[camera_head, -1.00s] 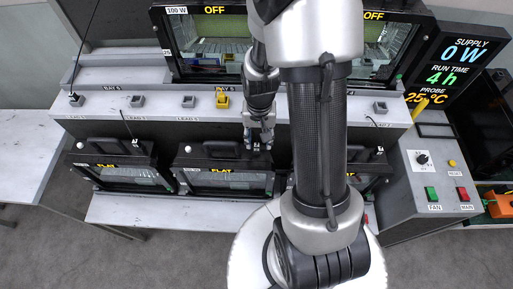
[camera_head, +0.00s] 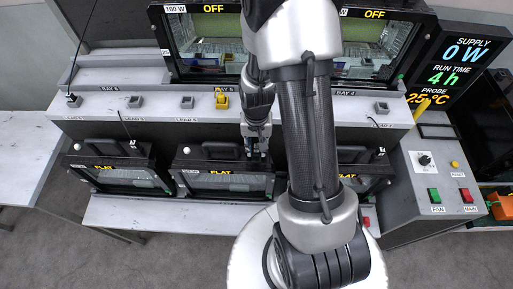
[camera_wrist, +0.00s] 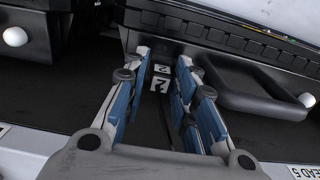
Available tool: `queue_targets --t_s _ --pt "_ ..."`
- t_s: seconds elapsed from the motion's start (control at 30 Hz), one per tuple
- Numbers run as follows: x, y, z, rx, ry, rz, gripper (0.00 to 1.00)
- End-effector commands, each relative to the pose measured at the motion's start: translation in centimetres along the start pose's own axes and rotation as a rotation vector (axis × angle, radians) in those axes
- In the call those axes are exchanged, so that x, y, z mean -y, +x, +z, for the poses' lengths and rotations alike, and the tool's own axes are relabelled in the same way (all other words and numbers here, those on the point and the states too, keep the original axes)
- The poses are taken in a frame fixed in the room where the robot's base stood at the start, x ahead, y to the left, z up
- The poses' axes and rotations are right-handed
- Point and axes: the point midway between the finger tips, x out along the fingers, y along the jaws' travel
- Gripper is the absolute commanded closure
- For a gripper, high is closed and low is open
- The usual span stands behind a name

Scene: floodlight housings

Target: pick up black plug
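A black plug (camera_wrist: 161,100) with white number tags shows between the two blue-padded fingers of my gripper (camera_wrist: 164,65) in the wrist view. Dark gaps show between the pads and the tags, so the gripper looks open around the plug, not clamped on it. The plug's lower part blends into the black surface behind it. In the head view my gripper (camera_head: 257,150) points down just behind the right end of the middle floodlight housing (camera_head: 222,177). The plug is hidden there by the fingers.
Black housings stand left (camera_head: 118,176) and right (camera_head: 365,178) of the middle one. A handle (camera_wrist: 255,95) lies close right of my fingers. A yellow plug (camera_head: 222,99) and several grey sockets line the shelf behind. A control box (camera_head: 440,180) is at right.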

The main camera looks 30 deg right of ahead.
Motion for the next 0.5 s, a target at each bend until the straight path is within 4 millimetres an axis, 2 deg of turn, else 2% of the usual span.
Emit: queue_targets --t_s 0.33,0.5 --pt "0.0 -0.01 0.01 0.0 0.0 0.0 1.0" --pt "0.0 -0.01 0.0 0.0 0.0 0.0 1.0"
